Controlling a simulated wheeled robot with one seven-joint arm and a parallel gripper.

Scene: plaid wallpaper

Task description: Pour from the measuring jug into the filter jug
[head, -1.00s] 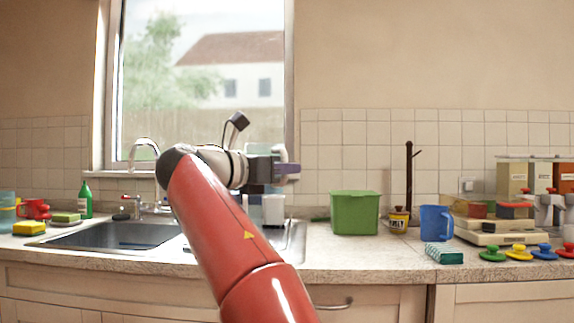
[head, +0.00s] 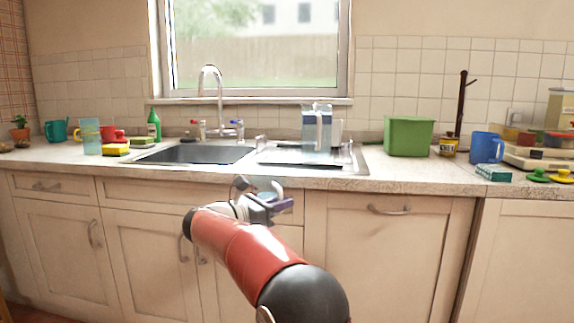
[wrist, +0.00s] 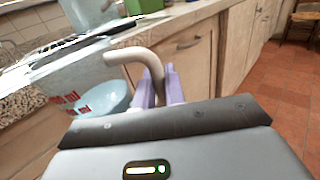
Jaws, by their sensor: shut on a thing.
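My gripper (head: 272,200) is low in the head view, in front of the cabinet fronts below the counter edge. In the wrist view its purple fingers (wrist: 160,88) are shut on the beige curved handle of the measuring jug (wrist: 102,92). The jug is clear and pale blue with red "ml" marks, and looks tilted in this view. In the head view it is mostly hidden by my gripper. The filter jug (head: 310,128), clear blue with a white handle, stands upright on the draining board beside the sink, apart from my gripper.
The counter edge lies between my gripper and the filter jug.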

